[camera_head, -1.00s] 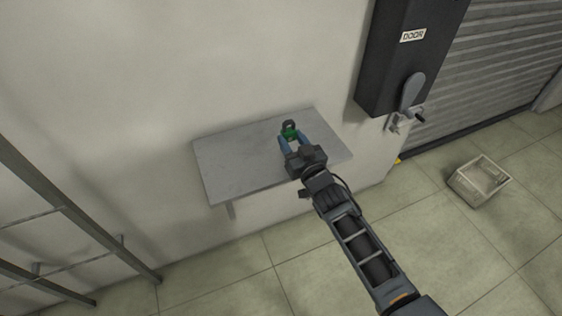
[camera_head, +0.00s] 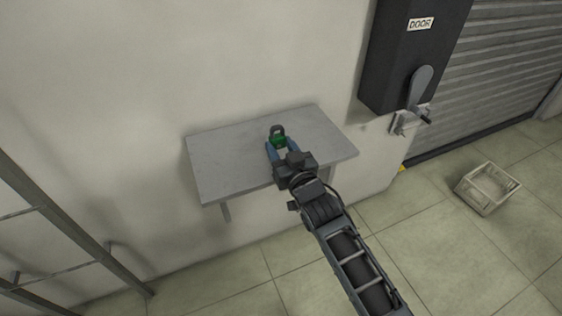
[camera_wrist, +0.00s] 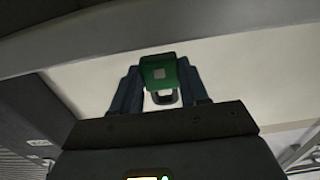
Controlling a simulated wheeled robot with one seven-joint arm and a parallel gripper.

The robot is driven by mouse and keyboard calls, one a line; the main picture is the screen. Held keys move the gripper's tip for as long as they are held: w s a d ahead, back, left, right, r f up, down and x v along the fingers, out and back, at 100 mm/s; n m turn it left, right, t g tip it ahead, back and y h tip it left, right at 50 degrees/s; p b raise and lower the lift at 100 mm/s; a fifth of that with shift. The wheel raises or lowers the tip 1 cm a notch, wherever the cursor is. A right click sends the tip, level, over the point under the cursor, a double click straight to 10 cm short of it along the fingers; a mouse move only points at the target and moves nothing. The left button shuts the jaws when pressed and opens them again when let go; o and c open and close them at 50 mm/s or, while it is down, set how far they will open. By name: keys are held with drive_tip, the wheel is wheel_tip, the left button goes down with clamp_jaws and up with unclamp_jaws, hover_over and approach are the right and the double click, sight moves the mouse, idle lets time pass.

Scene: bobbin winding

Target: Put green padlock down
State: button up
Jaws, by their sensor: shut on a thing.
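The green padlock (camera_head: 278,142) with a dark grey shackle is held between the blue fingers of my gripper (camera_head: 280,147). In the head view it shows over the middle of a grey wall shelf (camera_head: 225,165), with its shackle towards the wall. In the wrist view the green padlock body (camera_wrist: 159,72) sits between the two fingertips of my gripper (camera_wrist: 158,75), and its shackle shows below the body. My gripper is shut on it. I cannot tell whether the padlock touches the shelf.
A dark box labelled DOOR with a lever (camera_head: 418,88) hangs on the wall to the right, beside a roller shutter (camera_head: 490,80). A pale crate (camera_head: 486,188) is on the tiled floor at the right. A metal rack (camera_head: 60,225) stands at the left. The shelf's left part is bare.

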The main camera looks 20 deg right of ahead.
drive_tip(key=shift+f+b, duration=1.25)
drive_tip(key=shift+f, duration=0.4)
drive_tip(key=shift+f, duration=0.2)
drive_tip(key=o, duration=1.2)
drive_tip(key=shift+c, duration=0.2)
drive_tip(key=shift+r, duration=0.1)
drive_tip(key=shift+r, duration=0.2)
drive_tip(key=s+p, duration=0.1)
drive_tip(key=s, duration=1.1)
drive_tip(key=shift+p, duration=0.3)
drive_tip(key=shift+f, duration=0.15)
